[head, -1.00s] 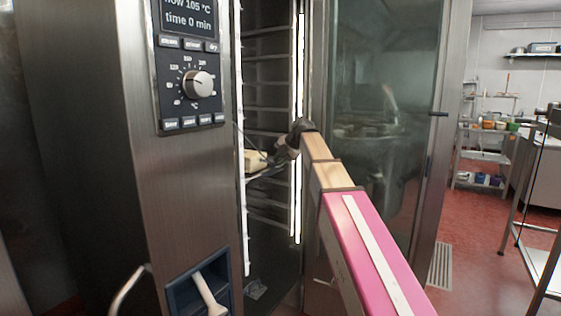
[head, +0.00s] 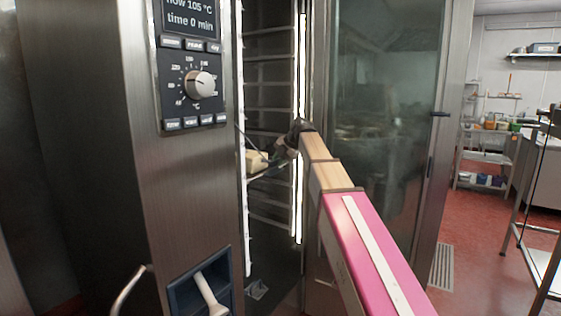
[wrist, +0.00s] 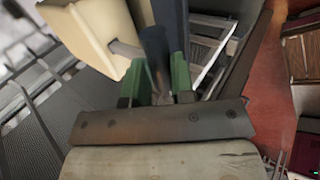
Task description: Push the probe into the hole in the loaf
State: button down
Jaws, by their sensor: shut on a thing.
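The loaf (head: 255,160) is a pale cream block on a rack level inside the open oven. It fills the upper left of the wrist view (wrist: 88,30). My gripper (head: 280,153) is just right of the loaf, at the end of my arm. In the wrist view, its green fingers (wrist: 156,80) are shut on the dark handle of the probe (wrist: 157,46). A short grey metal length shows between the handle and the loaf's side, with its far end at the loaf. The hole and the probe's tip are hidden, so I cannot tell how deep it sits.
The oven's control panel (head: 190,85) and steel front stand left of the opening. Wire rack rails (head: 270,85) lie above and below the loaf. The glass door (head: 385,110) stands open at right.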

jog(key=shift+w+a, duration=0.6)
jog(key=shift+a, duration=0.25)
dwell(0.7)
jog(key=shift+c, duration=2.1)
grip_release()
jog(key=shift+r, duration=0.2)
jog(key=shift+r, duration=3.3)
